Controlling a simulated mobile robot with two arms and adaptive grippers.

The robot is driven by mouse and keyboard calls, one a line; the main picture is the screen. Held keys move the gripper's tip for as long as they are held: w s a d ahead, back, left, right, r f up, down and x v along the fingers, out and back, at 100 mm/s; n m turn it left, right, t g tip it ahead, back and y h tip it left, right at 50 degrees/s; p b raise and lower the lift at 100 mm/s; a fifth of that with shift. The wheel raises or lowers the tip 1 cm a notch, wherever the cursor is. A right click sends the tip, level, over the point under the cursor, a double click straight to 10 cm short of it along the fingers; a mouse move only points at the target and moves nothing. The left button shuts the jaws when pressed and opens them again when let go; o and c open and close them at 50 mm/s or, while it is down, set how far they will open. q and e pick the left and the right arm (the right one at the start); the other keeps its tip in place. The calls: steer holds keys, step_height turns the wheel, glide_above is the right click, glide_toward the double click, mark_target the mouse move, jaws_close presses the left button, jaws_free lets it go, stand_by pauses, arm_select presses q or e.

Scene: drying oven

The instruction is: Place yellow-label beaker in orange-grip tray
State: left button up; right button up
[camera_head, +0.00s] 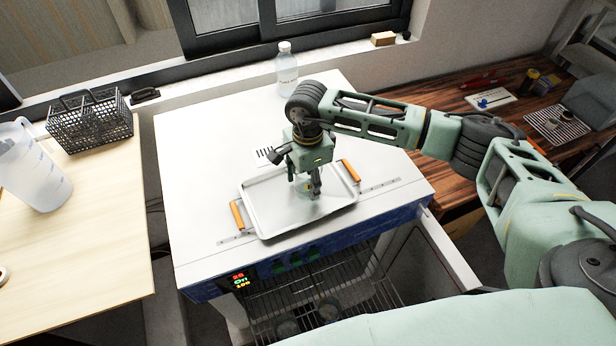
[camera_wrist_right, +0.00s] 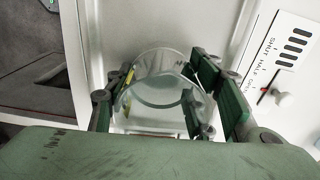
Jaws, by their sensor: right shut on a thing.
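The orange-grip tray (camera_head: 262,222) is a shallow metal tray with an orange handle at each end, lying on top of the white oven. My right gripper (camera_head: 312,188) points down over the right half of the tray. It is shut on a clear glass beaker, which also shows between the fingers in the right wrist view (camera_wrist_right: 160,85). A strip of yellow label (camera_wrist_right: 128,80) shows on the beaker's left side there. The beaker is upright and at or just above the tray floor; I cannot tell whether it touches. My left gripper is out of view.
The oven (camera_head: 205,160) is open below, with a wire rack (camera_head: 315,285) and dark-looking vessels inside. A clear bottle (camera_head: 286,68) stands at the oven top's back. A black basket (camera_head: 90,122) and a plastic jug (camera_head: 32,170) stand on the left table. The oven top's left side is clear.

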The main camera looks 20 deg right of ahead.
steer(key=shift+f, duration=0.1)
steer(key=o, duration=1.2)
steer(key=shift+r, duration=0.25)
step_height(320, 180, up, 12)
steer(key=b, duration=0.5)
steer(key=shift+f, duration=0.15)
